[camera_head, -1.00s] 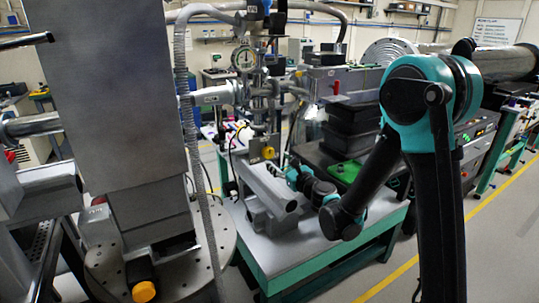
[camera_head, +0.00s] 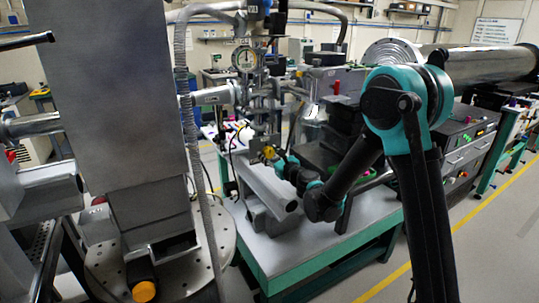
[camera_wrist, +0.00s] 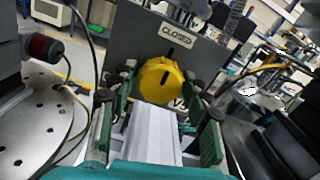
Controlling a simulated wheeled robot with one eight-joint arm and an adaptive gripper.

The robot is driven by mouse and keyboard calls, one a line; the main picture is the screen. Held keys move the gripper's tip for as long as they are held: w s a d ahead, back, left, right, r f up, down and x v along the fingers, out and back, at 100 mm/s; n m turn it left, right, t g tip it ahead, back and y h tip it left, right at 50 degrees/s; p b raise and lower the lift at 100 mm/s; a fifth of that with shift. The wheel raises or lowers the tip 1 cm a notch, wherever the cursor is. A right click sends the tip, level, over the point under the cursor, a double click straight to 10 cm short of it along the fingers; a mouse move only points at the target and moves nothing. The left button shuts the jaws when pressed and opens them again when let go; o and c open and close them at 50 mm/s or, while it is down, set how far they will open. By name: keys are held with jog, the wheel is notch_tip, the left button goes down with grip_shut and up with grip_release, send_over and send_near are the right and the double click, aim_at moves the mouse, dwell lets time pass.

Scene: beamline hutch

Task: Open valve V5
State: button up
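A yellow round valve knob (camera_wrist: 158,80) with a black pointer mark sits on a grey plate below a "CLOSED" label (camera_wrist: 178,32) in the wrist view. A label below the knob is mostly hidden; a "V" seems to show. The pointer leans slightly right of upright, towards "CLOSED". My gripper (camera_wrist: 161,92) is open, its green-padded fingers on the left and right of the knob. I cannot tell whether they touch it. In the head view the yellow knob (camera_head: 268,152) is small and partly covered by my gripper (camera_head: 275,160).
A round perforated plate (camera_head: 190,270) with an orange-yellow knob (camera_head: 144,291) stands at left. A red-capped part (camera_wrist: 45,47) and cables flank the gripper. Floor is clear at right.

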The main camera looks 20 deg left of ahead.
jog(key=c, duration=0.7)
jog(key=shift+n, duration=0.3)
jog(key=n, duration=1)
jog(key=shift+n, duration=0.4)
jog(key=n, duration=0.6)
jog(key=shift+s+f, duration=0.1)
jog(key=n, duration=0.6)
jog(key=shift+n, duration=0.4)
